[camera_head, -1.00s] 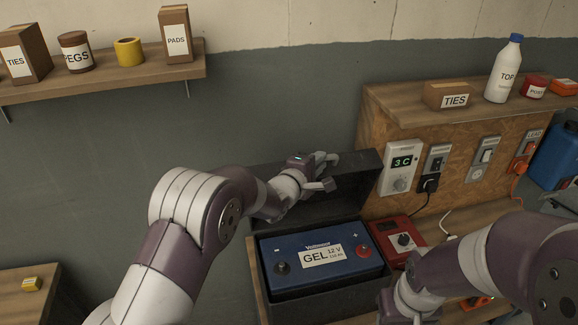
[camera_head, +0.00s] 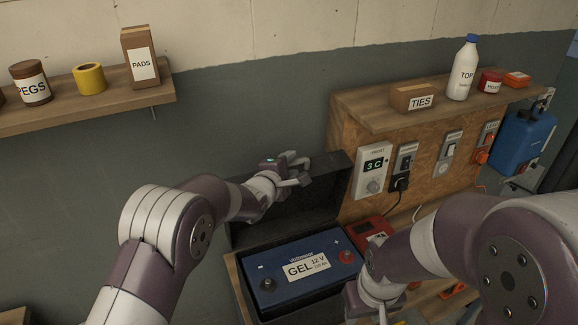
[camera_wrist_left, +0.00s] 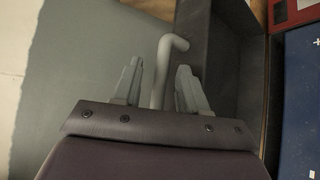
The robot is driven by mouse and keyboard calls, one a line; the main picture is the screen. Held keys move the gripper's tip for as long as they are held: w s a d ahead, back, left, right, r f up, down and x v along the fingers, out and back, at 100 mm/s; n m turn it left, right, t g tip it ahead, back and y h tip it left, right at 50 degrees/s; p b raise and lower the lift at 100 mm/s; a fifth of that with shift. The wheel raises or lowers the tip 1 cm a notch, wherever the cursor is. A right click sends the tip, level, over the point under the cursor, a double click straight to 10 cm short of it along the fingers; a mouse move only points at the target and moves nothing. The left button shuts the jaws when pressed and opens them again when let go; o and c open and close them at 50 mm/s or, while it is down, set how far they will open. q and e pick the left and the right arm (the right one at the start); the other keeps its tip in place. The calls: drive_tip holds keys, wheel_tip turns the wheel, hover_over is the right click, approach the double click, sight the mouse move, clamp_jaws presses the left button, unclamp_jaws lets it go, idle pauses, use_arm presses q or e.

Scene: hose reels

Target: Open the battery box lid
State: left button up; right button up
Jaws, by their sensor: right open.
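The battery box lid (camera_head: 322,192) is dark grey and stands raised at the back of the open battery box (camera_head: 318,308). A blue battery labelled GEL (camera_head: 285,277) sits inside the box. My left gripper (camera_head: 297,172) is at the lid's upper edge. In the left wrist view its two fingers (camera_wrist_left: 160,85) are spread, with a grey bent rod handle (camera_wrist_left: 164,66) between them and visible gaps on both sides. The lid (camera_wrist_left: 210,50) is just beyond. My right gripper (camera_head: 381,312) points down beside the box's right side; its fingertips are partly cut off by the picture's lower edge.
A red switch box (camera_head: 370,229) stands right of the battery box, close to my right forearm. A panel with a 3 C display (camera_head: 373,170), switches and a black plug (camera_head: 401,184) rises behind. A shelf (camera_head: 90,112) is at upper left.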

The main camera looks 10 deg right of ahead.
use_arm(q)
drive_tip(key=shift+s, duration=0.1)
drive_tip(key=shift+s+a+b, duration=0.15)
drive_tip(key=shift+s+b, duration=0.1)
drive_tip(key=shift+b, duration=0.15)
drive_tip(key=b+v, duration=0.5)
drive_tip(key=v, duration=0.7)
drive_tip(key=shift+a+r, duration=0.15)
drive_tip(key=shift+w, duration=0.1)
